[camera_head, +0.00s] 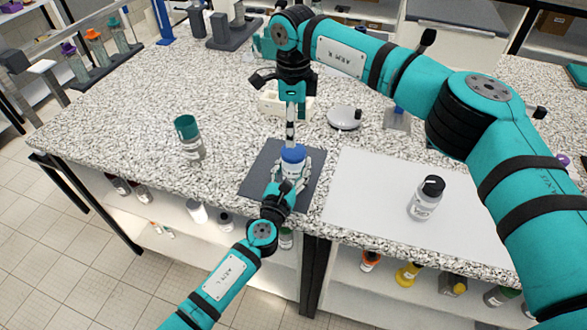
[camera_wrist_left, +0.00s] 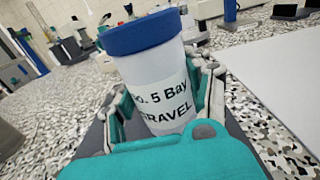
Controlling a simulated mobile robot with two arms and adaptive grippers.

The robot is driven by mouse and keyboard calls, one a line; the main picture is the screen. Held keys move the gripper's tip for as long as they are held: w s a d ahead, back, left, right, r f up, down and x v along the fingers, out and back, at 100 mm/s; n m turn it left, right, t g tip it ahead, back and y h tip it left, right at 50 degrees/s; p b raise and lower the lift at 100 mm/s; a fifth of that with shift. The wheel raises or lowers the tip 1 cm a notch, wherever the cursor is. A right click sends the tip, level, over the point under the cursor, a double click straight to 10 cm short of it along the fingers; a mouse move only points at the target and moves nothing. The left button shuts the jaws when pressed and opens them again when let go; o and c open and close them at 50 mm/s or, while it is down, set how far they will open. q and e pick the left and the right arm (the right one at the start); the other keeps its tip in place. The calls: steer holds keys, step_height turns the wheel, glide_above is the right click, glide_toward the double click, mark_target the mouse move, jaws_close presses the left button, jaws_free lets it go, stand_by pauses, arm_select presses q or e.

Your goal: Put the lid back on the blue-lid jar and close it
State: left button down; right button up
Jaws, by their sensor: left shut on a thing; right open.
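The blue-lid jar (camera_head: 291,169) stands upright on a dark mat near the bench's front edge. Its blue lid (camera_head: 293,152) sits on its mouth; I cannot tell how tightly. My left gripper (camera_head: 291,174) is shut around the white body from the front, below the lid. In the left wrist view the jar (camera_wrist_left: 155,90) reads "No. 5 Bay GRAVEL", and its lid (camera_wrist_left: 145,33) looks in line with it. My right gripper (camera_head: 291,139) is open and points down right over the lid. Its fingers are seen nearly edge-on, so their gap and any contact are unclear.
The dark mat (camera_head: 258,180) lies left of a pale grey mat (camera_head: 365,200) bearing a black-lid jar (camera_head: 427,197). A green-lid jar (camera_head: 190,138) stands to the left. A white block (camera_head: 270,104) and a round grey-white device (camera_head: 343,117) are behind. Bench at left is mostly clear.

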mark_target(293, 150)
steer(key=n, duration=1.6)
steer(key=shift+f, duration=0.1)
steer(key=shift+f, duration=3.9)
steer(key=shift+c, duration=0.3)
